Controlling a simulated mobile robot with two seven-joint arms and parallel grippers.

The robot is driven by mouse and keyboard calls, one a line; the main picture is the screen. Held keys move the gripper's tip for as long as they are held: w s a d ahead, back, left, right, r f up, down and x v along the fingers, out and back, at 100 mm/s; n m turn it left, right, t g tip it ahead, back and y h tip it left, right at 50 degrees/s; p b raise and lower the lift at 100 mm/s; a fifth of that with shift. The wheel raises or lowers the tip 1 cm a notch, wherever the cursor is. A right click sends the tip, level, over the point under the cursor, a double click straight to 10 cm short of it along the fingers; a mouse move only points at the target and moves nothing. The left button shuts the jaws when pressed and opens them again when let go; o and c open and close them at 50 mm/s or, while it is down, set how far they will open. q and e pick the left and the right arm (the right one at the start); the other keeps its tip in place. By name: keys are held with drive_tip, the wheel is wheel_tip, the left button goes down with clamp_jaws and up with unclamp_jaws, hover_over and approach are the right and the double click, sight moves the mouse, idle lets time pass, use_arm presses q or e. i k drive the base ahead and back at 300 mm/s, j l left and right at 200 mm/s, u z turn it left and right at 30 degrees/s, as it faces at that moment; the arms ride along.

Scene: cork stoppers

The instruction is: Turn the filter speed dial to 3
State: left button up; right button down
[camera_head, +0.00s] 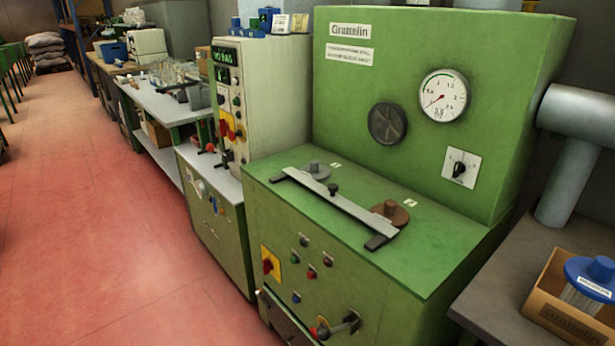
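A green machine (362,290) labelled "Grattelin" stands at the centre right. On its upright back panel, at the right, is a white plate with a black rotary dial (459,169). The dial's markings are too small to read. Up and left of it is a round white gauge (443,96) with a red needle, and beside that a dark round disc (388,123). Neither of my grippers shows in the head view.
A metal bar (335,204) lies across the machine's green top, between two round knobs. A grey table at the right holds a cardboard box (573,312) with a blue-capped filter (592,278). A grey pipe (568,180) rises beside the machine. The red floor (110,240) at left is clear.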

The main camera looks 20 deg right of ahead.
sight(459, 168)
drive_tip(key=z, duration=1.5)
drive_tip(key=i+j+u, duration=0.1)
drive_tip(key=j+u, duration=0.35)
